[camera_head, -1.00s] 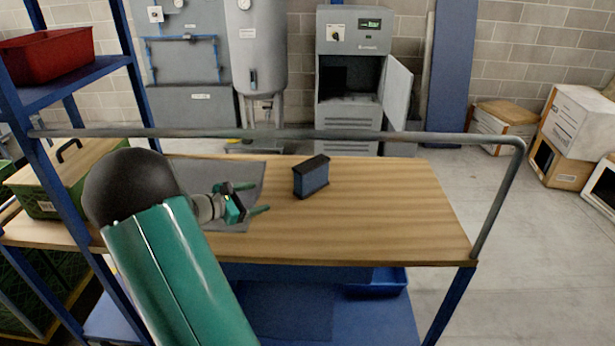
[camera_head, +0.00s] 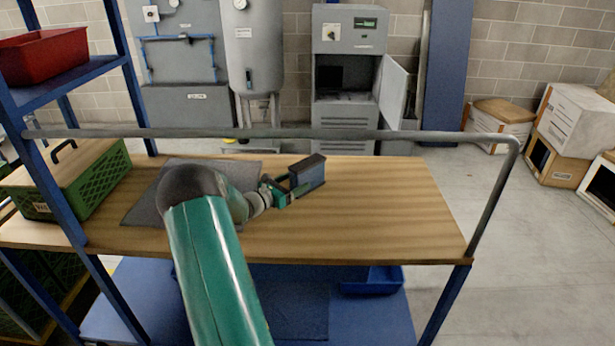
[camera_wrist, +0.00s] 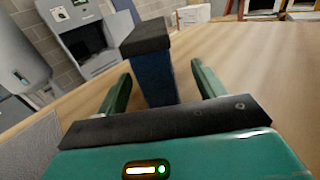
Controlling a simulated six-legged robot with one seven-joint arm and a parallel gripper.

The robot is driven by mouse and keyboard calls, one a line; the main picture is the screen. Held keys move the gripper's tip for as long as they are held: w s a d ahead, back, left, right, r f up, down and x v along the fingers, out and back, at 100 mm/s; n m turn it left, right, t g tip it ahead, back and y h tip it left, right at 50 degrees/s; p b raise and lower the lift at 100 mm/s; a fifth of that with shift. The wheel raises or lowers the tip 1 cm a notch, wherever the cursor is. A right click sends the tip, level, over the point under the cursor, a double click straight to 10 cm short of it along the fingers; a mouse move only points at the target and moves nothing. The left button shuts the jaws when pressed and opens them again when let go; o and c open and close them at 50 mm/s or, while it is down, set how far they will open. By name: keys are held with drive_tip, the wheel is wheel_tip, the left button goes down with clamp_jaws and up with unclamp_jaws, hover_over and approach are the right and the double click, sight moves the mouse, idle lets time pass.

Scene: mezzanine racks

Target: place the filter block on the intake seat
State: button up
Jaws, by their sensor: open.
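The filter block (camera_head: 308,173), blue with a dark top, stands upright on the wooden bench top. My gripper (camera_head: 290,187) is low over the bench at the block's left side. In the wrist view the block (camera_wrist: 154,75) stands between the two green fingers of my open gripper (camera_wrist: 164,84), and a gap shows on the right side. The grey cabinet (camera_head: 346,75) with an open door and a dark recess stands behind the bench; it may hold the intake seat, but I cannot make out a seat.
A grey rail (camera_head: 400,135) runs along the far side of the bench (camera_head: 400,205). A grey mat (camera_head: 140,208) lies under my arm. A green crate (camera_head: 95,187) stands at the left, beside a blue rack post (camera_head: 50,190). The bench's right half is clear.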

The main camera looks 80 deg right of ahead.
sight(304, 175)
drive_tip(key=x, duration=0.5)
drive_tip(key=shift+w+d+r, duration=0.1)
drive_tip(key=shift+w+d, duration=0.1)
drive_tip(key=c, duration=1.1)
drive_tip(key=shift+c, duration=0.6)
drive_tip(key=shift+r, duration=0.15)
